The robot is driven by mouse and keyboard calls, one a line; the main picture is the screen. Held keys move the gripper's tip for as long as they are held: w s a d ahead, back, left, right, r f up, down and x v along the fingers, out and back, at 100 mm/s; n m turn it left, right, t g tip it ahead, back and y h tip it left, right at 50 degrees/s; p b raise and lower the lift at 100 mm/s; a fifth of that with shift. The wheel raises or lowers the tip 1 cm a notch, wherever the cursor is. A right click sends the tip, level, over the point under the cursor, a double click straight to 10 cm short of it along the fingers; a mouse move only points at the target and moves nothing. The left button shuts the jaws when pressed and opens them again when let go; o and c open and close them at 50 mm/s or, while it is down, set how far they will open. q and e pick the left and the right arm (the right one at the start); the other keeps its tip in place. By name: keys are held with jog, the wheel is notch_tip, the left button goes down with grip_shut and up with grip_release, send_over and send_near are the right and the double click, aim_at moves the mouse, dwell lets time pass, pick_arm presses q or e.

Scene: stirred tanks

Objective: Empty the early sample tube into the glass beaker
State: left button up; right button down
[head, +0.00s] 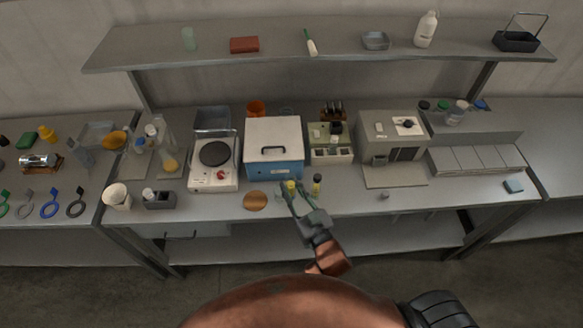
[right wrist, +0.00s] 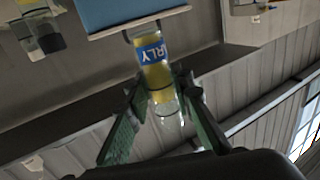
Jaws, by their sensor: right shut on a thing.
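The early sample tube (right wrist: 156,72) is clear, with a yellow band or filling and a blue label reading "RLY" in the right wrist view. My right gripper (right wrist: 165,100) is shut on it, with one green finger on each side. The clear end of the tube points toward the wrist. In the head view the right gripper (head: 290,189) is at the bench front, before the blue and white box, with yellow showing at its fingertips. I cannot surely pick out the glass beaker. My left gripper is out of view.
A dark-capped tube (head: 316,182) stands just right of the gripper. The blue and white box (head: 274,170) is behind it. The bench front at right is mostly clear.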

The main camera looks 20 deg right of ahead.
jog(key=w+a+f+n+g+y+p, duration=0.1)
jog(key=w+y+p, duration=0.1)
jog(key=w+p, duration=0.25)
jog(key=w+a+f+n+y+p, duration=0.1)
jog(key=w+n+y+p, duration=0.1)
jog(key=w+p, duration=0.3)
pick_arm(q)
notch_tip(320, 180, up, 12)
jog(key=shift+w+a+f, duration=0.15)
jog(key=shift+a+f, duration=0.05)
pick_arm(e)
jog(key=shift+s+a+f+m, duration=0.4)
jog(key=shift+a+m, duration=0.2)
jog(key=shift+m, duration=2.95)
jog(key=shift+s+a+f+m, duration=0.45)
jog(key=shift+a+m, duration=0.2)
jog(key=shift+m, duration=2.95)
jog(key=shift+s+a+f+m, duration=0.4)
jog(key=shift+a+m, duration=0.2)
jog(key=shift+m, duration=2.95)
